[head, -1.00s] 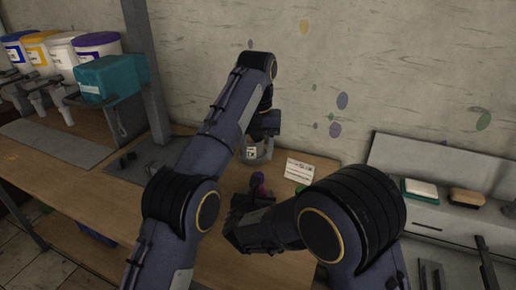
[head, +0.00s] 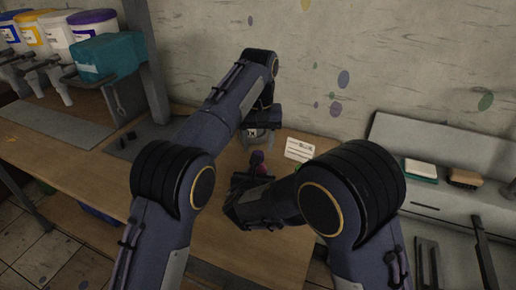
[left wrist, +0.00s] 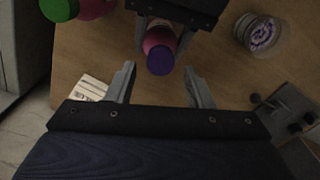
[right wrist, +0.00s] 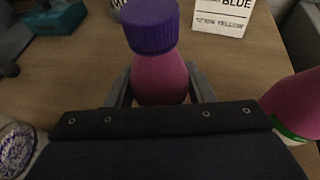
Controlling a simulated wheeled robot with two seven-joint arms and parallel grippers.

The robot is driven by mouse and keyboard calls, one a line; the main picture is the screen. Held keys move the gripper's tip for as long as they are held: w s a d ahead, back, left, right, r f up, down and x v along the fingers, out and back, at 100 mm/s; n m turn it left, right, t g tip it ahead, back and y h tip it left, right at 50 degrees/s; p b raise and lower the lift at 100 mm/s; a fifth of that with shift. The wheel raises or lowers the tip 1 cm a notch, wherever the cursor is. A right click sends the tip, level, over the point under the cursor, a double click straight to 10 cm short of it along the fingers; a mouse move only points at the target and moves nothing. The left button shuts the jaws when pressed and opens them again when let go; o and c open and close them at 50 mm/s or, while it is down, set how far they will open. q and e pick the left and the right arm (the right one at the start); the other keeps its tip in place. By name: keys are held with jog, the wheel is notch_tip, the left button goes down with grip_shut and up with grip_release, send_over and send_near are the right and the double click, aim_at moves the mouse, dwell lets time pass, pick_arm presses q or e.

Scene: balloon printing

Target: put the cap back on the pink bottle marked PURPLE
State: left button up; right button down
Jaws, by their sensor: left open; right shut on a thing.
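The pink bottle (right wrist: 158,82) stands between the fingers of my right gripper (right wrist: 160,88), which is shut on it. The purple cap (right wrist: 151,26) sits on top of the bottle's neck; whether it is screwed tight I cannot tell. In the left wrist view the cap (left wrist: 160,58) is seen from above, with the bottle (left wrist: 159,37) behind it. My left gripper (left wrist: 161,86) is open and empty, its fingertips just short of the cap and apart from it. The bottle's PURPLE marking is not visible.
A clear cup with purple swirls (left wrist: 259,34) is on the other side. A white card (head: 299,150) stands behind. Paint tubs (head: 94,23) and a teal box (head: 108,55) are at the left.

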pick_arm(q)
jog(key=shift+f, duration=1.4)
jog(key=c, duration=1)
jog(key=o, duration=1.1)
jog(key=shift+r, duration=0.1)
jog(key=shift+r, duration=3.65)
